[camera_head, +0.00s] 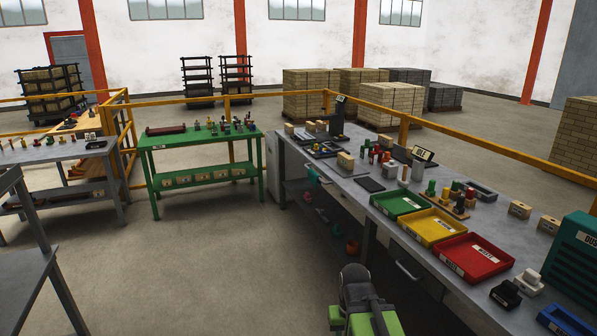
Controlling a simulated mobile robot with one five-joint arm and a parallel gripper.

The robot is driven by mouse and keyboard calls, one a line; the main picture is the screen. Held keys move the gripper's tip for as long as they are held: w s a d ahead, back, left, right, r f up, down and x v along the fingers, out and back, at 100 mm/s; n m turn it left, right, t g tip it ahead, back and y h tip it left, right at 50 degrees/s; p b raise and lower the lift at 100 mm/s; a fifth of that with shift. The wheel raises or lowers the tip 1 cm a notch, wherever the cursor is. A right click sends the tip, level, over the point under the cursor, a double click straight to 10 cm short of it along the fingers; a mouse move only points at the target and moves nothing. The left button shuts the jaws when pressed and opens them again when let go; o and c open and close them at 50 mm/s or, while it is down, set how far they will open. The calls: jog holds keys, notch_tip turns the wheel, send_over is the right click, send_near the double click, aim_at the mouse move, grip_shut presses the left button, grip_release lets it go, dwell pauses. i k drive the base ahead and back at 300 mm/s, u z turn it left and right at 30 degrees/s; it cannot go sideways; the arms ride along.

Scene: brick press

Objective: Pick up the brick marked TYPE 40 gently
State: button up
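Several small tan bricks with pale labels are in view, but the print is too small to read, so I cannot tell which is TYPE 40. Two bricks, a nearer brick (548,224) and a farther brick (519,209), stand on the right side of the long grey table (352,195). Another tan brick (345,161) stands farther back on it, and more are at its far end (289,129). A row of labelled bricks (203,175) lies on the lower shelf of the green bench. Part of my green and black body shows at bottom centre; no gripper fingers are visible.
Green (385,211), yellow (415,237) and red (455,264) trays line the grey table's front edge. A dark green machine (575,250) stands at right. The green bench (147,143) is at left centre. Open floor (190,260) lies between the tables.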

aim_at(346, 162)
jog(key=u, duration=0.05)
jog(key=i, duration=2.15)
jog(key=u, duration=0.4)
jog(key=i, duration=2.2)
jog(key=u, duration=0.2)
